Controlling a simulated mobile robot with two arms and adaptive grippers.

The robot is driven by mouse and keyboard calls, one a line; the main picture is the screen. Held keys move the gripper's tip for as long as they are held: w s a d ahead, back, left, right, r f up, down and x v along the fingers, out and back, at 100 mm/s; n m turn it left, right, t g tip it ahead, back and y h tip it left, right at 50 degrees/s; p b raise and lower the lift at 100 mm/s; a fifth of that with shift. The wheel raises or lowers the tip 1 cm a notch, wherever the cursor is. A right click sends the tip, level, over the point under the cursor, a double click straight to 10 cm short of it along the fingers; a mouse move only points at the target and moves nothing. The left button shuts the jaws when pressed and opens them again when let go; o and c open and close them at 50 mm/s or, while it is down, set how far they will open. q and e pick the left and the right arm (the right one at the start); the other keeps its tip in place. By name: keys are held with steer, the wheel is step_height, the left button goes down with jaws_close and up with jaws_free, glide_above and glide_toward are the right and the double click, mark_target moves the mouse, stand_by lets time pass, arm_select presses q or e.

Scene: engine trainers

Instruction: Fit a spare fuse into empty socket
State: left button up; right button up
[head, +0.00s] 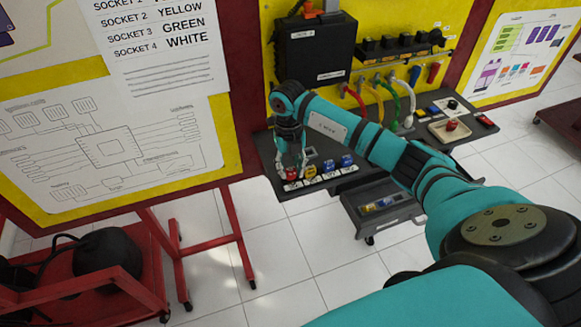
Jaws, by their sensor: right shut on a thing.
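My right gripper (291,164) points down at the left end of a row of fuses on the dark shelf (270,178) of the engine trainer. It is shut on what looks like a red fuse (292,174), at the leftmost white-labelled place. Whether this fuse is seated in the socket is too small to tell. Beside it to the right stand a yellow fuse (310,171) and two blue fuses (331,166) (347,161). An open drawer (352,213) below holds small yellow and blue pieces (382,203). My left gripper is not in view.
A black box (315,55) and coloured cables (380,107) are on the yellow panel behind. A red stand (190,235) is on the left.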

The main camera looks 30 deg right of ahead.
mark_target(291, 169)
steer(key=shift+f+b, duration=0.65)
steer(key=shift+f, duration=0.25)
steer(key=o, duration=0.5)
steer(key=shift+r, duration=0.15)
steer(key=shift+w+r+p, duration=0.2)
steer(key=shift+r+p, duration=1.6)
steer(key=shift+r, duration=0.85)
steer(key=shift+d+r, duration=0.1)
steer(key=shift+r+p, duration=0.5)
steer(key=shift+r, duration=0.2)
